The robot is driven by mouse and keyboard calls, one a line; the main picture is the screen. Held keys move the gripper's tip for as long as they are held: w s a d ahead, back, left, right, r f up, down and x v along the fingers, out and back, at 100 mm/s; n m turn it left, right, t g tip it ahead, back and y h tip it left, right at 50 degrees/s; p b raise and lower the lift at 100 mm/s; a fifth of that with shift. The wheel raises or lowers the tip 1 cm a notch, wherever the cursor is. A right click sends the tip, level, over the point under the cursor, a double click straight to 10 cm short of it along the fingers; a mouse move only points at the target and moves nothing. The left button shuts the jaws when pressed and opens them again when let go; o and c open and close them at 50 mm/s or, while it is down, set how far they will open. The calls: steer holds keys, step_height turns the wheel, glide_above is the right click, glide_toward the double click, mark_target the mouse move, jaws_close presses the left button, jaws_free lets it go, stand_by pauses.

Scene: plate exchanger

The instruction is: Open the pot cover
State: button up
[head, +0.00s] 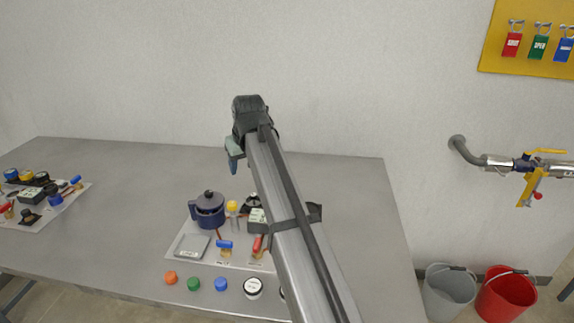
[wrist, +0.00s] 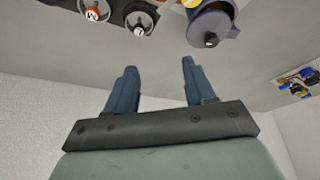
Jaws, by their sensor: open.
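The dark blue pot (head: 207,217) stands on a light board on the grey table. Its cover (head: 208,199), with a dark knob on top, sits on it. In the wrist view, the cover (wrist: 208,28) shows at the top edge, beyond my fingers and a little to the right; the pot is cut off by the frame. My gripper (wrist: 158,66) is open, with nothing between its two blue fingers. In the head view my gripper (head: 234,158) is above the table behind the pot, apart from it, and partly hidden by my arm.
The board (head: 183,255) also carries a grey square plate (head: 193,247), a yellow-capped part (head: 232,207) and blue and red handles. Colored caps lie along the front edge. Another board of parts (head: 75,190) lies at left. My arm hides the board's right side.

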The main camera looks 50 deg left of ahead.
steer(key=w+d+f+m+t, duration=0.1)
steer(key=w+d+f+m, duration=0.1)
steer(key=w, duration=1)
steer(key=shift+w+d+f, duration=0.2)
steer(key=shift+d+f, duration=0.25)
steer(key=shift+d, duration=0.6)
